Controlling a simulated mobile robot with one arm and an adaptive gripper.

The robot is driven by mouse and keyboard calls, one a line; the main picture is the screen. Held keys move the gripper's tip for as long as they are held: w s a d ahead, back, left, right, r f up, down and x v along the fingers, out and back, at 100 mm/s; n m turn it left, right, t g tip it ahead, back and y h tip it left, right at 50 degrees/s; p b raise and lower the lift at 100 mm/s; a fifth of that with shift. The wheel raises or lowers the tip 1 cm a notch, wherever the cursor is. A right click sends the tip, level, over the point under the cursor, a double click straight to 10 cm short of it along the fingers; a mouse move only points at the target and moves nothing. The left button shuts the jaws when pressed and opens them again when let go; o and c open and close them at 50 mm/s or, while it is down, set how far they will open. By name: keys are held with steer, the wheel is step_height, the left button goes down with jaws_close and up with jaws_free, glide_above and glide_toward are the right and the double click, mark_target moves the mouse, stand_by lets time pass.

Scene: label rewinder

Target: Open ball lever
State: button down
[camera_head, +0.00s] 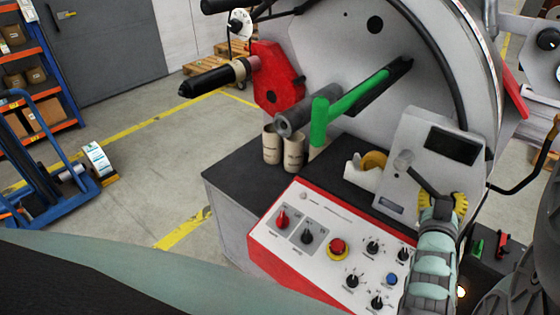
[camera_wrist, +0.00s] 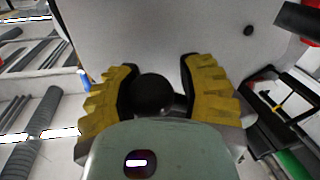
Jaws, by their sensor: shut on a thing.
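The ball lever (camera_head: 425,180) is a dark arm that runs from a round grey hub on the sloped grey panel of the machine down to the right. Its end goes in between the fingers of my gripper (camera_head: 442,202). In the wrist view my gripper (camera_wrist: 158,75) has its yellow ribbed fingers on either side of the lever's black ball (camera_wrist: 153,92), shut on it. The lower side of the ball is hidden by my gripper's body. In the head view my gripper hides the ball.
A red-edged control panel (camera_head: 262,238) with knobs and a red button lies left of my gripper. A tape dispenser (camera_head: 362,178) and cardboard cores (camera_head: 271,146) stand on the dark top behind it.

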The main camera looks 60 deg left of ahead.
mark_target(461, 152)
steer(key=shift+r, duration=0.25)
steer(key=r+n, duration=0.1)
steer(key=r+n+p, duration=0.1)
steer(key=r+n, duration=0.1)
steer(key=r, duration=0.1)
steer(key=shift+w+d+n+g, duration=0.1)
steer(key=shift+d+n+g, duration=0.2)
steer(key=shift+r+n+p, duration=0.35)
steer(key=shift+r+n, duration=0.45)
steer(key=shift+r, duration=0.15)
steer(key=r+n, duration=0.1)
steer(key=r+n+h, duration=0.1)
steer(key=r, duration=0.1)
steer(key=shift+a+n, duration=0.2)
steer(key=shift+n, duration=0.2)
steer(key=shift+s+a+r+n+h+p, duration=0.1)
steer(key=shift+a+r+n+h+p, duration=0.1)
steer(key=shift+r+n, duration=0.3)
steer(key=shift+s+a+r+n+h+p, duration=0.1)
steer(key=shift+a+r+n+h+p, duration=0.1)
steer(key=shift+r+n, duration=0.3)
steer(key=c, duration=0.7)
jaws_free()
steer(key=o, duration=0.5)
steer(key=shift+f, duration=0.15)
steer(key=shift+d, duration=0.1)
